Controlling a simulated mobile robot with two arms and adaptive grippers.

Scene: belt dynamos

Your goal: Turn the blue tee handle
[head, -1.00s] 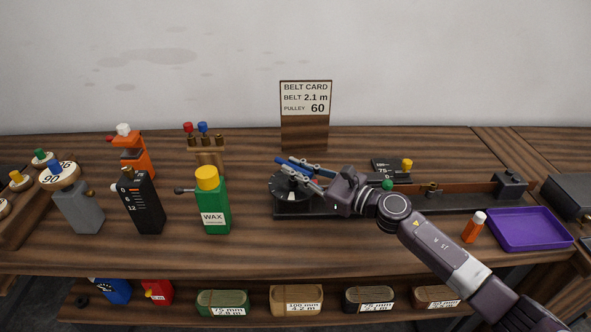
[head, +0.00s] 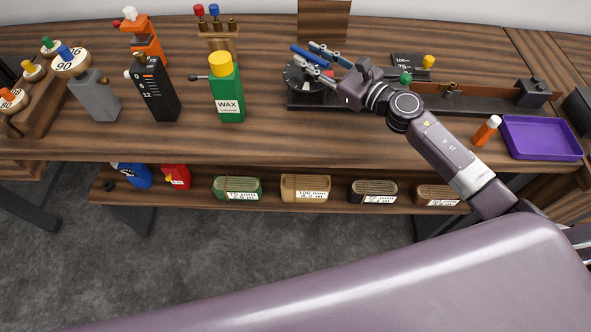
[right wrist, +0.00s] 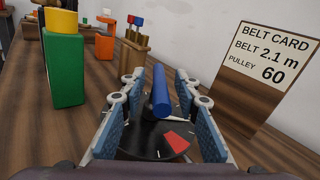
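The blue tee handle (head: 306,55) is a blue bar above a dark round dial (head: 298,78) at the left end of a long dark bench rig. In the right wrist view the bar (right wrist: 160,92) lies between my finger pads, pointing away from the camera, over the dial with a red sector (right wrist: 177,142). My right gripper (head: 314,55) is open around the bar. In the right wrist view (right wrist: 158,88) a gap shows on each side of the bar. My left gripper is not in view.
A green wax bottle (head: 227,92) stands left of the rig. The belt card (right wrist: 265,62) stands behind it. A green knob (head: 405,78) and a yellow knob (head: 428,62) are on the right. An orange bottle (head: 486,132) and a purple tray (head: 542,138) sit further right.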

